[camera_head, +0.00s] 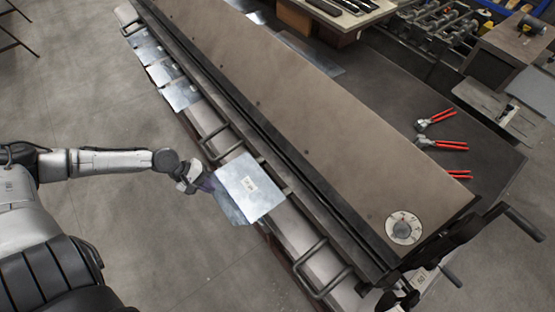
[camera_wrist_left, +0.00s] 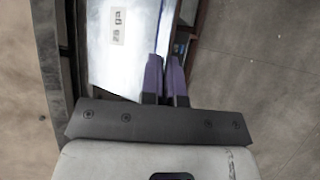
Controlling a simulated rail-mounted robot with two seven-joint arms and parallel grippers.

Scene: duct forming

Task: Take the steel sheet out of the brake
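The steel sheet (camera_head: 248,187) is a bright plate with a small printed label and a bent flange on its lower-left side. It is over the front apron of the brake (camera_head: 310,125), its far edge close to the dark clamping edge; I cannot tell the exact gap. In the left wrist view the sheet (camera_wrist_left: 120,65) fills the upper middle, beside the dark beam of the brake. My left gripper (camera_head: 205,184) is at the sheet's left side. Its purple fingers (camera_wrist_left: 166,85) are close together on the sheet's bent edge. My right gripper is not in view.
Other metal pieces (camera_head: 165,72) lie along the apron at the upper left. Loop handles (camera_head: 322,268) stick out from the brake's front. Red-handled tools (camera_head: 440,144) lie on the dark surface behind. Open floor (camera_head: 130,220) is left of the brake.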

